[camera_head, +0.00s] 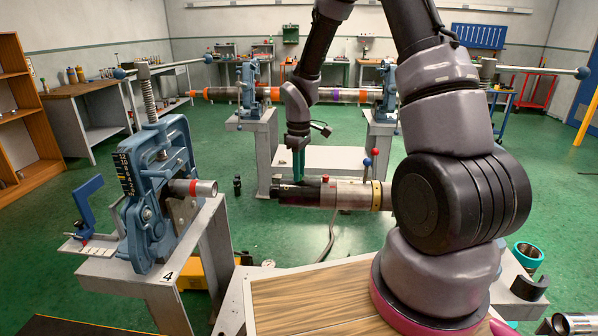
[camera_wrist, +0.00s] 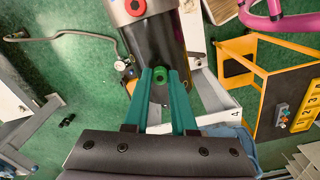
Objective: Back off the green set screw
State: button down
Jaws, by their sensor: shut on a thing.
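The green set screw (camera_wrist: 160,76) sits on the black end section (camera_wrist: 157,38) of a cylindrical tool. In the wrist view, the teal fingertips of my gripper (camera_wrist: 161,84) are on either side of the screw and shut on it. In the head view, my gripper (camera_head: 298,175) points down onto the top of the black section (camera_head: 290,194); the screw is hidden there behind the fingers. The tool lies about level, with a silver body (camera_head: 345,195) to the right that runs behind my arm. A red button (camera_wrist: 135,7) is beside the black section.
A blue vise (camera_head: 150,200) on a stand marked 4 is at left, holding a short pipe (camera_head: 203,188). Behind, a long banded pipe (camera_head: 312,95) rests in two blue vises. A wooden bench top (camera_head: 310,300) is in front.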

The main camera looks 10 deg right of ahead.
jog(key=n, duration=0.6)
jog(key=shift+s+f, duration=0.1)
jog(key=n, duration=0.6)
jog(key=shift+n, duration=0.3)
dwell(0.3)
jog(key=c, duration=0.7)
grip_release()
jog(key=shift+c, duration=0.2)
notch_tip(320, 180, up, 11)
